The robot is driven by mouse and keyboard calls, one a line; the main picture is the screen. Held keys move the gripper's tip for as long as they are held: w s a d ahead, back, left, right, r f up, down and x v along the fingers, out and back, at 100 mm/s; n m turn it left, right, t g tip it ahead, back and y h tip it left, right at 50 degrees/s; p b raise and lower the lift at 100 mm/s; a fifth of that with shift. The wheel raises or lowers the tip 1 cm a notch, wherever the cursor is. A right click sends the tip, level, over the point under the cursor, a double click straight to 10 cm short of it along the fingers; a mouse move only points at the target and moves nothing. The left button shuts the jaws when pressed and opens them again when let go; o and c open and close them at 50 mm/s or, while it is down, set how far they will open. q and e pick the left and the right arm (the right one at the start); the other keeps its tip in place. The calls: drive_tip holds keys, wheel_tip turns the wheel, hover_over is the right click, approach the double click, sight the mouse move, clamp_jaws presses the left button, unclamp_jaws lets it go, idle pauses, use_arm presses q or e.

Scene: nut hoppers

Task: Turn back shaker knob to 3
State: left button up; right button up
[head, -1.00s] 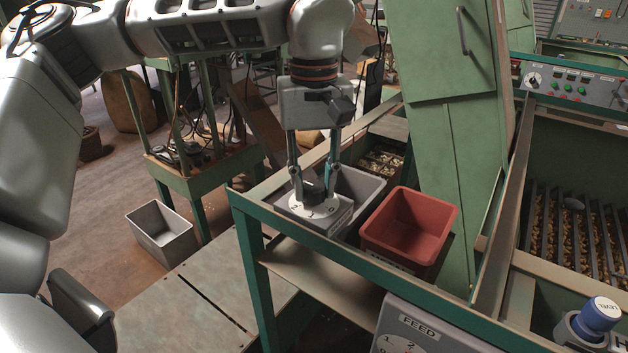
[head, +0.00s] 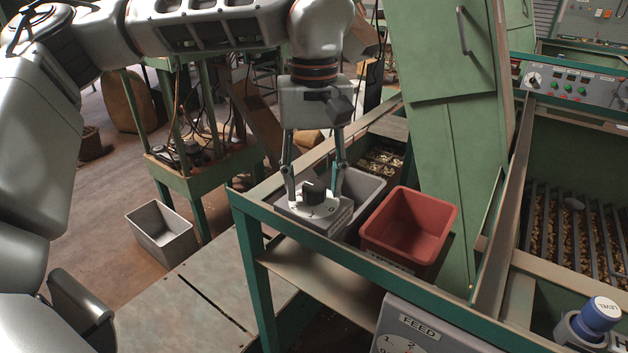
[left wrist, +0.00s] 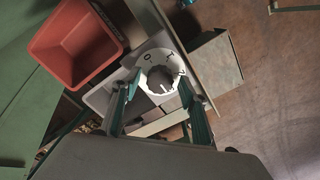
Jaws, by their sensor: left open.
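The shaker knob (head: 314,190) is a black knob on a round white dial (head: 318,210) with dark numerals. The dial sits on a grey box at the corner of the green frame. My left gripper (head: 314,193) points down with its fingers spread, one on each side of the knob and apart from it. In the left wrist view the knob (left wrist: 160,80) shows between the two fingertips, with numerals on the dial around it. I cannot tell for certain which number the knob points to. My right gripper is not in view.
A red bin (head: 408,228) and a grey bin (head: 362,190) stand close to the right of the dial. A feed dial panel (head: 425,325) is at the front, and a blue level knob (head: 600,313) at the lower right. A tall green cabinet (head: 440,130) stands behind.

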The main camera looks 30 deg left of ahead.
sight(314, 186)
use_arm(q)
wheel_tip(314, 186, up, 12)
idle(0.5)
